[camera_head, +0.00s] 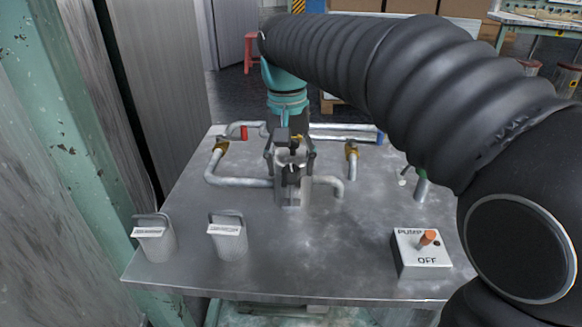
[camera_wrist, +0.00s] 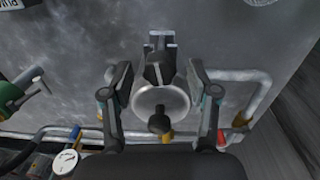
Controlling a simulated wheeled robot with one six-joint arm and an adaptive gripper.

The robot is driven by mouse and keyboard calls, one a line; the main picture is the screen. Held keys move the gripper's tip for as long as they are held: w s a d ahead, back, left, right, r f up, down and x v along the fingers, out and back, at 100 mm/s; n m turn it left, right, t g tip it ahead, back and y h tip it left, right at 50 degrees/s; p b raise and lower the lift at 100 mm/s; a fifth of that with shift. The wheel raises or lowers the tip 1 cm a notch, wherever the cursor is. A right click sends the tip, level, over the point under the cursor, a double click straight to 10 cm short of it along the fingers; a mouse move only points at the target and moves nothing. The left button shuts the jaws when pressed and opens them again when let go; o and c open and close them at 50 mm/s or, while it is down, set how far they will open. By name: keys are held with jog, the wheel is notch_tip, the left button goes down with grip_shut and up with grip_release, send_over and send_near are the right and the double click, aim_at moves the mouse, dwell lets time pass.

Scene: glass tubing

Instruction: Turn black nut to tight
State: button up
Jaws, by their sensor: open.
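A pale metal vessel with a round top (camera_wrist: 160,100) stands mid-table between two grey pipes. It also shows in the camera_head view (camera_head: 290,158). A black round knob (camera_wrist: 158,122) shows over its top in the wrist view, and a dark angular part (camera_wrist: 160,68) sits at its front edge. I cannot tell which of these two is the black nut. My gripper (camera_wrist: 159,72) is open, with one finger on each side of the vessel. Gaps show between the fingers and the dark parts. My gripper also shows in the camera_head view (camera_head: 291,152).
Grey pipes with brass joints (camera_head: 222,147) (camera_head: 352,150) flank the vessel. Two grey canisters (camera_head: 154,245) (camera_head: 229,242) stand at the front left. A pump switch box (camera_head: 422,250) reads OFF at the front right. A green-handled fitting (camera_head: 421,185) stands on the right. The front middle is clear.

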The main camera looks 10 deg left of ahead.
jog(key=shift+f, duration=0.3)
grip_shut()
jog(key=shift+r+m+p, duration=0.1)
jog(key=shift+m+p, duration=0.35)
jog(key=shift+m, duration=0.15)
grip_release()
